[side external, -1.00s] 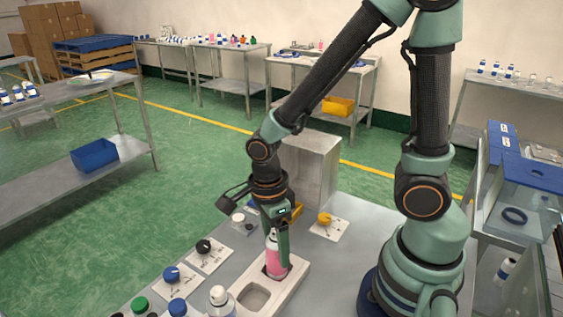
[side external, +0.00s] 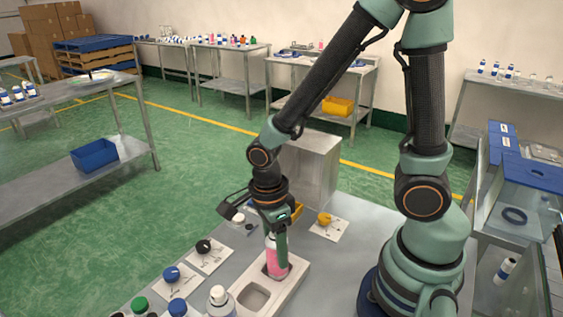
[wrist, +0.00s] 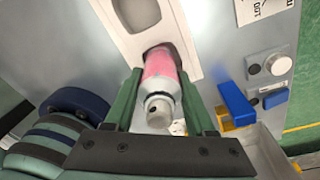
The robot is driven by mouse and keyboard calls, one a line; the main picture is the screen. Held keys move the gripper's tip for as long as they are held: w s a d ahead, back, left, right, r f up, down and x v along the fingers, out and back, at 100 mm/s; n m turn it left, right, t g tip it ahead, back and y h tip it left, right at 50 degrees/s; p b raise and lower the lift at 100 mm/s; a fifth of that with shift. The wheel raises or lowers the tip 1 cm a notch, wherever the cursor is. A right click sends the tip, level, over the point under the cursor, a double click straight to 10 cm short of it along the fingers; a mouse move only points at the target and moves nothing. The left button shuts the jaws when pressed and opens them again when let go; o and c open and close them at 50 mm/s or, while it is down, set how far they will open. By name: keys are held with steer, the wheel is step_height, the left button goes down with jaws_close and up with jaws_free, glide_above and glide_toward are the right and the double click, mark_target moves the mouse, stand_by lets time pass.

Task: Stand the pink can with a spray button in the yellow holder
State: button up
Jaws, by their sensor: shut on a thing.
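The pink can (side external: 275,262) stands upright in one recess of the pale two-recess tray (side external: 297,275). In the wrist view the can (wrist: 161,75) has a pale metal top with a small dark hole, between my fingers. My gripper (side external: 277,248) is shut on the can around its upper part; it also shows in the wrist view (wrist: 160,100). A yellow piece (side external: 298,211), which may be the holder, is mostly hidden behind my gripper. A yellow part (wrist: 224,121) also shows below a blue block in the wrist view.
A grey box-shaped stand (side external: 312,168) rises behind my gripper. A yellow knob on a white card (side external: 325,219) lies to the right. Coloured caps and a white-topped bottle (side external: 220,302) stand at the front left. The tray's other recess (side external: 255,298) is empty.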

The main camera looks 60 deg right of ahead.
steer(key=shift+r, duration=2.25)
steer(key=shift+w+d+r+n, duration=0.25)
steer(key=shift+w+r+n, duration=0.05)
steer(key=shift+w+n, duration=0.1)
steer(key=w+d+r+n, duration=0.2)
steer(key=n, duration=0.1)
steer(key=w+d+r+n, duration=0.2)
steer(key=w+d+r+n+t, duration=0.1)
steer(key=d+r+n, duration=0.1)
steer(key=d+n, duration=0.1)
steer(key=shift+w+r+n, duration=0.15)
steer(key=shift+w+n, duration=0.15)
steer(key=shift+w, duration=0.1)
steer(key=w+d+r+n, duration=0.2)
steer(key=d+r+n, duration=0.6)
steer(key=d+n, duration=0.2)
steer(key=n, duration=0.1)
glide_above(299, 206)
steer(key=w+a, duration=0.2)
steer(key=a, duration=0.1)
steer(key=shift+t, duration=0.3)
step_height(299, 206, down, 19)
steer(key=shift+d+f, duration=0.15)
steer(key=shift+s+f, duration=0.1)
